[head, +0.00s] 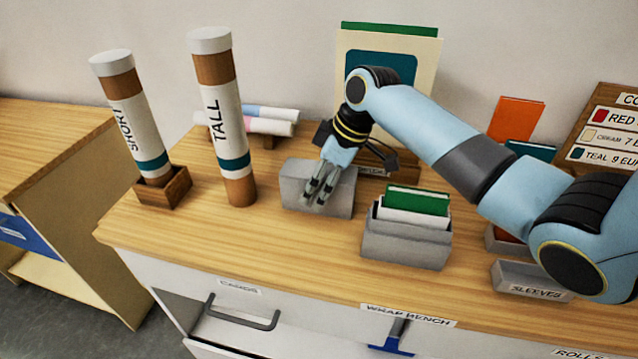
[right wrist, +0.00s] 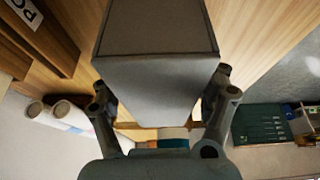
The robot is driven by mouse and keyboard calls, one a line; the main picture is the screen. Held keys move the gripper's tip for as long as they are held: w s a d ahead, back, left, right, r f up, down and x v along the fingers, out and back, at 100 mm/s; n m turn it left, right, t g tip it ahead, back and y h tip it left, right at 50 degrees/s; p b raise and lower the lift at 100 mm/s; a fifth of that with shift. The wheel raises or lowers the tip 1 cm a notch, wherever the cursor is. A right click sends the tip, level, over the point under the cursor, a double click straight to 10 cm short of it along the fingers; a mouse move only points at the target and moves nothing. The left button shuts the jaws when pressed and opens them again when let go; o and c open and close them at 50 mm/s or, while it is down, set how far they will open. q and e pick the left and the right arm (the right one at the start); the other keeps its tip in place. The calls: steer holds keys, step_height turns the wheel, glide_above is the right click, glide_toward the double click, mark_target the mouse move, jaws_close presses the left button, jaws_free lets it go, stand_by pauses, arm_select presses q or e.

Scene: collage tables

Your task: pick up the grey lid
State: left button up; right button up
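A plain grey box-shaped piece (head: 296,180), which I take to be the grey lid, sits on the wooden bench top, left of the card box. No separate lid edge can be made out. My right gripper (head: 318,192) points down at it, its fingers covering part of its middle. In the right wrist view the grey piece (right wrist: 158,75) lies between the two fingers of the right gripper (right wrist: 164,88). They stand apart, one on each side; I cannot tell whether they touch it. My left gripper is not in view.
A grey box (head: 400,247) with green and white cards stands just right of the piece. The TALL tube (head: 222,118) and SHORT tube (head: 134,125) stand to the left. Rolls (head: 262,125) and a cream board (head: 420,75) are behind. Bare bench lies in front.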

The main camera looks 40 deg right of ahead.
steer(key=c, duration=1.1)
steer(key=shift+o, duration=0.2)
steer(key=shift+r, duration=0.15)
